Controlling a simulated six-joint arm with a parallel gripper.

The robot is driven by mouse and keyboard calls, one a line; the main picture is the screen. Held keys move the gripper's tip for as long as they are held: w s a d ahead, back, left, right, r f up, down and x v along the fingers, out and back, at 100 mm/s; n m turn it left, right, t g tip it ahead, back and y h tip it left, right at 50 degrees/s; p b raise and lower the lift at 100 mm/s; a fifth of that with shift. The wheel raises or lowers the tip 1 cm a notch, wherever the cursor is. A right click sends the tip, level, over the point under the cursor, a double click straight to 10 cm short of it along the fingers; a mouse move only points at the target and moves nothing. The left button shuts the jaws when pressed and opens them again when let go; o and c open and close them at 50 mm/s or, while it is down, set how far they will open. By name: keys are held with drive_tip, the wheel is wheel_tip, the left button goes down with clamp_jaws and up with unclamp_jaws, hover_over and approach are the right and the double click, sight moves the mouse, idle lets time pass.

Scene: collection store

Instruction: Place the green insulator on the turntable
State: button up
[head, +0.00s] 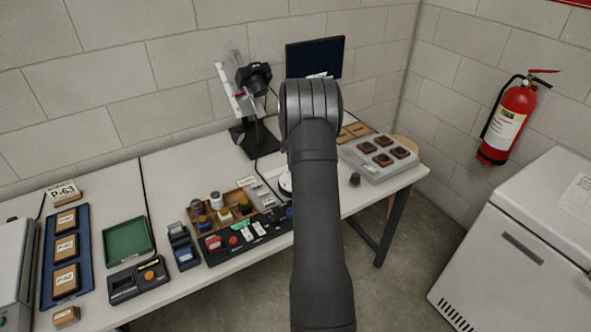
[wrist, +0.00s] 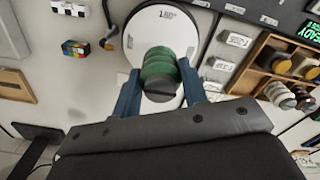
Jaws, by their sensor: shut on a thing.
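The green insulator (wrist: 158,70) is a ribbed green piece with a dark grey end. In the wrist view it sits between the two blue fingers of my gripper (wrist: 157,82), which is shut on it. Behind it in that view is the turntable (wrist: 150,24), a white round disc with small dark marks. The insulator overlaps the disc's lower middle; I cannot tell whether it touches the disc. In the head view only a sliver of the turntable (head: 285,183) shows left of my arm. My arm hides the gripper and the insulator there.
A wooden compartment box (head: 222,208) with jars stands left of my arm, and the box also shows in the wrist view (wrist: 264,50). A camera (head: 254,77) on a stand is behind. A grey tray (head: 384,172) is at right. A colour chart (wrist: 76,48) lies near the disc.

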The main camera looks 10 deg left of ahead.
drive_tip(key=shift+f, duration=2)
drive_tip(key=shift+f, duration=0.1)
drive_tip(key=o, duration=1)
drive_tip(key=shift+o, duration=0.2)
wheel_tip(320, 180, up, 12)
drive_tip(key=shift+r, duration=0.15)
wheel_tip(320, 180, down, 12)
drive_tip(key=shift+f, duration=0.1)
drive_tip(key=shift+r, duration=1.7)
